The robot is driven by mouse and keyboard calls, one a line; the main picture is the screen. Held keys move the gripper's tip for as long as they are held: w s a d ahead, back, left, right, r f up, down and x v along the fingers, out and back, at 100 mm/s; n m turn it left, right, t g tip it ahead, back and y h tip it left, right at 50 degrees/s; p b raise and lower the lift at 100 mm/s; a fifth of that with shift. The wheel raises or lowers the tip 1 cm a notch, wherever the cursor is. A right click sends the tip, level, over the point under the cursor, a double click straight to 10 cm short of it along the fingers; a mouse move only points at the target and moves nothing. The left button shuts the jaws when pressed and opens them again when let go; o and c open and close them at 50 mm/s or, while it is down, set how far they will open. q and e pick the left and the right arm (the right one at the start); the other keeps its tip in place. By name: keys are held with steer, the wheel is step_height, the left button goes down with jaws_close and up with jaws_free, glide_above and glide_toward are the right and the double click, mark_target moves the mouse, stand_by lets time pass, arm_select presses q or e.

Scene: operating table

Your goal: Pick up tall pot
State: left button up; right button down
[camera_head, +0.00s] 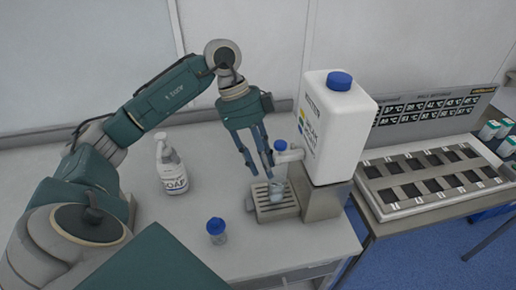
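A small clear pot with a blue lid (216,231) stands upright on the white table, near its front. A clear, bluish vessel (277,193) stands on the drip tray under the dispenser spout. I cannot tell for certain which of the two is the tall pot. My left gripper (262,169) points down just above and left of the vessel on the drip tray. Its two long fingers are apart, with nothing seen between them. The blue-lidded pot is in front of and left of the gripper, clear of it. My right gripper is not in view.
A white dispenser bottle with a blue cap (337,126) stands close right of my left gripper, above its metal drip tray (263,207). A white soap pump bottle (172,170) stands left. A slotted rack (430,174) is at the right.

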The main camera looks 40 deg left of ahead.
mark_target(276, 189)
arm_select(q)
steer(key=shift+p+x, duration=0.5)
steer(key=shift+x, duration=2.65)
jaws_close()
